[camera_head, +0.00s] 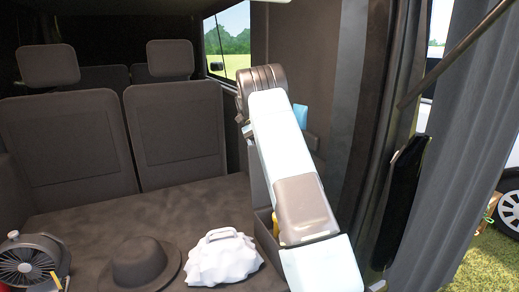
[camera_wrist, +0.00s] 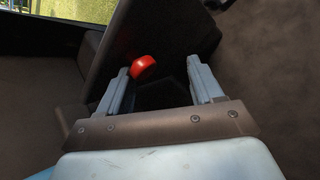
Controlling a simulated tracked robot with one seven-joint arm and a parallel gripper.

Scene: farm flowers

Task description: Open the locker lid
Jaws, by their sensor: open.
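My gripper (camera_wrist: 158,66) is open in the wrist view, with its two grey fingers apart and nothing clamped between them. A red knob (camera_wrist: 143,66) shows close by the left fingertip; I cannot tell whether they touch. It sits at the lower edge of a dark panel (camera_wrist: 165,30), which looks like the locker lid and stands tilted up. A dark opening shows below it, between the fingers. In the head view the dark locker (camera_head: 263,225) stands at the right of the cargo floor, partly open at the top, with something yellow inside. My arm hides its lid and my gripper there.
On the cargo floor (camera_head: 150,215) lie a fan (camera_head: 28,262), a dark hat (camera_head: 140,262) and a white lumpy bag (camera_head: 222,257). Seat backs (camera_head: 180,130) stand behind. The vehicle's side wall (camera_head: 345,120) and a grey curtain (camera_head: 455,150) are close on the right.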

